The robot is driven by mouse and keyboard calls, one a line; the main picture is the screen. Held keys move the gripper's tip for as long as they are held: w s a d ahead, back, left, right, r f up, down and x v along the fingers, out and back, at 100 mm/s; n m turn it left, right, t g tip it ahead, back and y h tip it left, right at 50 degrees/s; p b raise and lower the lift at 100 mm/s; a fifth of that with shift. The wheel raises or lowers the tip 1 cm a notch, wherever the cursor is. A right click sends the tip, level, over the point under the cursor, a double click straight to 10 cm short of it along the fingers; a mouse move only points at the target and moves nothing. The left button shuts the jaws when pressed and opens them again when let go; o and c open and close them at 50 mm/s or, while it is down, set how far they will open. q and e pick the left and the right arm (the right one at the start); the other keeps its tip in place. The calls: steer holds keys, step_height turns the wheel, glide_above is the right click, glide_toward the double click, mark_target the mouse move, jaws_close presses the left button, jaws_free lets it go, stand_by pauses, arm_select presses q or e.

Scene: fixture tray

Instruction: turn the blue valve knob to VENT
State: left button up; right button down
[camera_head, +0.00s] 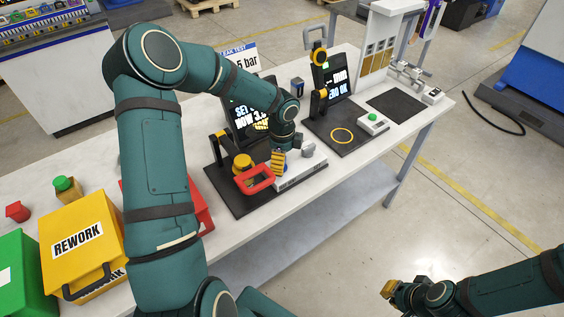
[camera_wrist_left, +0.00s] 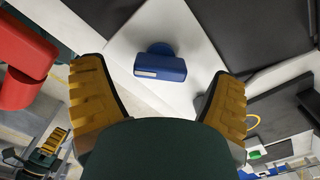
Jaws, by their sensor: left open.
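The blue valve knob (camera_wrist_left: 160,66) shows in the left wrist view as a bar-shaped handle with a pale label strip, standing on a white surface. My left gripper (camera_wrist_left: 160,105) is open, with its yellow fingers to either side of the knob's place in the picture and apart from it. In the head view my left gripper (camera_head: 277,162) hangs over the leak-test fixture, close to a white block (camera_head: 300,171); I cannot make out the blue knob there. My right gripper (camera_head: 389,289) is low at the right, away from the bench; its jaw opening is unclear.
A second station with a dark mat (camera_head: 352,143) is to the right. A yellow REWORK box (camera_head: 80,235) sits at the left.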

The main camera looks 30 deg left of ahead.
arm_select(q)
steer(key=shift+f, duration=0.75)
steer(key=c, duration=1.2)
